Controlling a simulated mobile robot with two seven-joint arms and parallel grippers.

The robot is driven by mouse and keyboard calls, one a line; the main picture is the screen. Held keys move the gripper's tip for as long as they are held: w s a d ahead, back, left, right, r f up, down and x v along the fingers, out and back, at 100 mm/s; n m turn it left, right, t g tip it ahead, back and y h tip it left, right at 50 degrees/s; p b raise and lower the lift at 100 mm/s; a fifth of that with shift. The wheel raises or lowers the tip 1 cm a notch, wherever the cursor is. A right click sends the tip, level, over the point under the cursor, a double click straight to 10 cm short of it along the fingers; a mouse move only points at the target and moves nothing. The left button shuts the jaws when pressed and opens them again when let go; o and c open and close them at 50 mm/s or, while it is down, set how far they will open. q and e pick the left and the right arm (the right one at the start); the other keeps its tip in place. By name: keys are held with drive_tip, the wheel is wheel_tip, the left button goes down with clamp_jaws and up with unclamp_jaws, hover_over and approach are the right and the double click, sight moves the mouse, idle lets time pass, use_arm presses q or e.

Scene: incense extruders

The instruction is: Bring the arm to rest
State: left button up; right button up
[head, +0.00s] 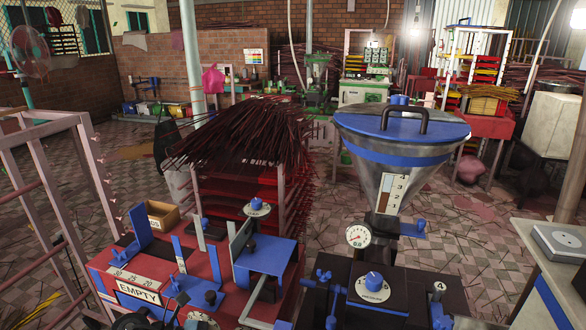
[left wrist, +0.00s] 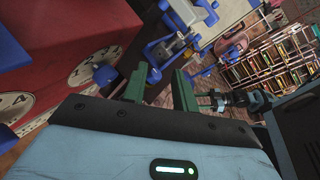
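My left gripper (left wrist: 158,90) shows in the left wrist view with two green fingers standing apart and nothing between them. Its tips point toward blue and metal machine fittings (left wrist: 165,50); I cannot tell the exact gap to them. The red machine housing (left wrist: 60,45) with round dials fills the left of that view. In the head view no gripper shows clearly; dark rounded parts at the bottom edge are cut off, and I cannot tell what they are. My right gripper is in neither view.
A red bench (head: 150,272) with blue levers and an EMPTY plate stands at front left. A steel hopper (head: 397,170) with a blue lid rises at centre right. Dark sticks (head: 245,135) top a rack behind. A pink frame (head: 60,200) stands left and a scale (head: 560,243) right.

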use_arm(q)
drive_tip(key=s+d+n+t+h+p, duration=0.15)
drive_tip(key=s+d+n+t, duration=0.35)
drive_tip(key=n, duration=0.5)
drive_tip(key=s+a+f+n+y+p, duration=0.1)
drive_tip(key=s+a+f+n+y, duration=0.3)
drive_tip(key=s+n, duration=0.4)
drive_tip(key=s+a+f+n+t+y+p, duration=0.1)
drive_tip(key=s+a+f+n+y, duration=0.4)
drive_tip(key=s+n, duration=0.4)
drive_tip(key=s+a+f+n+t+y+p, duration=0.1)
drive_tip(key=s+a+f+n+y, duration=0.3)
drive_tip(key=n, duration=1.4)
drive_tip(key=s+f+y, duration=0.1)
drive_tip(key=s+f, duration=0.1)
drive_tip(key=s, duration=0.2)
drive_tip(key=shift+s+a, duration=0.15)
drive_tip(key=shift+a, duration=0.1)
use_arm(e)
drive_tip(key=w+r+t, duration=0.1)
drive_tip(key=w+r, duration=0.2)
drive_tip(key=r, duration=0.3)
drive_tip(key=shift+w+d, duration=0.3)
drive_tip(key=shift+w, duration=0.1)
use_arm(q)
drive_tip(key=shift+f, duration=0.1)
drive_tip(key=shift+a, duration=0.1)
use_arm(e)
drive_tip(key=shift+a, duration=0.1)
